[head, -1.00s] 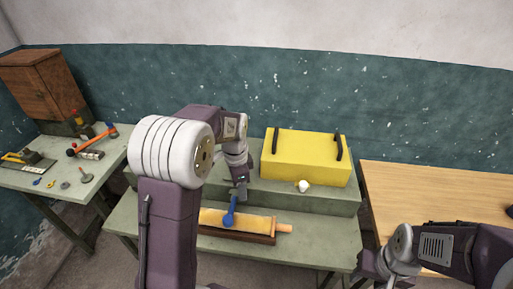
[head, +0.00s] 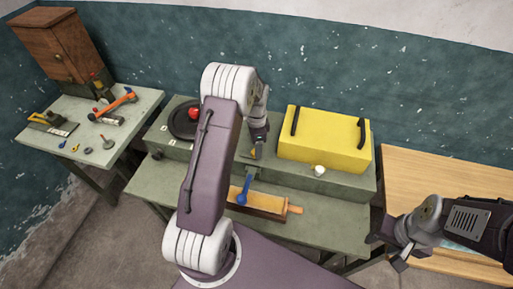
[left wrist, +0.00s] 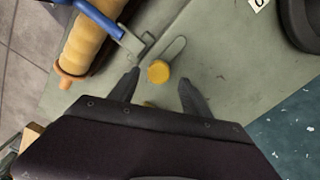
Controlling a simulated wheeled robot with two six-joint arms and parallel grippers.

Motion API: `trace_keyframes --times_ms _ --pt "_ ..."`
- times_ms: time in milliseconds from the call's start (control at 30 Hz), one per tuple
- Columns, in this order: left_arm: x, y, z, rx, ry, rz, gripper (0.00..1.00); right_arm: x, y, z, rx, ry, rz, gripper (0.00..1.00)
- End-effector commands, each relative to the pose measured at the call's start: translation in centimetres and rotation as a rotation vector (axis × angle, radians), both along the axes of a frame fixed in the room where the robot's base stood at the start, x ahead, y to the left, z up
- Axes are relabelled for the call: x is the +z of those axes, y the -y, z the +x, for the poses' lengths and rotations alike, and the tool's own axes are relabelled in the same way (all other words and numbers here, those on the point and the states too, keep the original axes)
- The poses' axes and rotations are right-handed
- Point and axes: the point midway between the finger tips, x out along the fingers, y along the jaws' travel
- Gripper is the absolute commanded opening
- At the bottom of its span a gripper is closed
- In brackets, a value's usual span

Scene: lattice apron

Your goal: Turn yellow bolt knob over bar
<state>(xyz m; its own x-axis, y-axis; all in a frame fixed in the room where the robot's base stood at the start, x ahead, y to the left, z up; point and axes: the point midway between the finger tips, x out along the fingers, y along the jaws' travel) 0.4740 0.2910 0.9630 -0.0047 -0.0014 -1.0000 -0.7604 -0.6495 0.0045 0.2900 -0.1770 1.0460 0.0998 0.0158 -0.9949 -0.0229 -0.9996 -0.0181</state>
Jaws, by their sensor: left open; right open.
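The yellow bolt knob (left wrist: 158,71) is a small round cap in the left wrist view. A grey looped metal bar (left wrist: 172,49) lies just beyond it on the pale green surface. My left gripper (left wrist: 159,85) is open, with one finger on each side of the knob and visible gaps. I cannot tell how high the fingers are. In the head view, a small yellow spot, likely the knob (head: 254,153), shows at the left gripper's tip, mostly hidden. My right gripper (head: 389,251) is open and empty at the lower right, away from the knob.
A yellow box (head: 325,142) with black handles stands right of my left gripper. A black disc (head: 182,119) with a red ball (head: 194,113) is to the left.

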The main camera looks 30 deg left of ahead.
Motion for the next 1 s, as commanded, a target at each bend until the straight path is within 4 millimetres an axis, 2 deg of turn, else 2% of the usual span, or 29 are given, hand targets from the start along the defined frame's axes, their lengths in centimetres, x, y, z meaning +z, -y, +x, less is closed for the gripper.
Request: trace_keyframes --times_ms 100,200,467,667,1000 --pt "-1.6 0.0 -0.1 0.000 -0.002 -0.001 0.56 0.4 0.0 0.0 0.000 0.000 0.000 0.45" --pt "-2.4 0.0 0.0 0.000 -0.001 -0.001 0.56 0.5 0.0 0.0 0.000 0.000 0.000 0.45" --pt "-2.6 0.0 0.0 0.000 0.001 0.000 0.56 0.5 0.0 0.0 0.000 0.000 0.000 0.45" --pt "-2.6 0.0 0.0 0.000 0.001 0.000 0.00 0.5 0.0 0.0 0.000 0.000 0.000 0.45" --pt "-2.5 0.0 0.0 0.046 0.002 0.001 0.00 0.5 0.0 0.0 0.000 0.000 0.000 0.45"
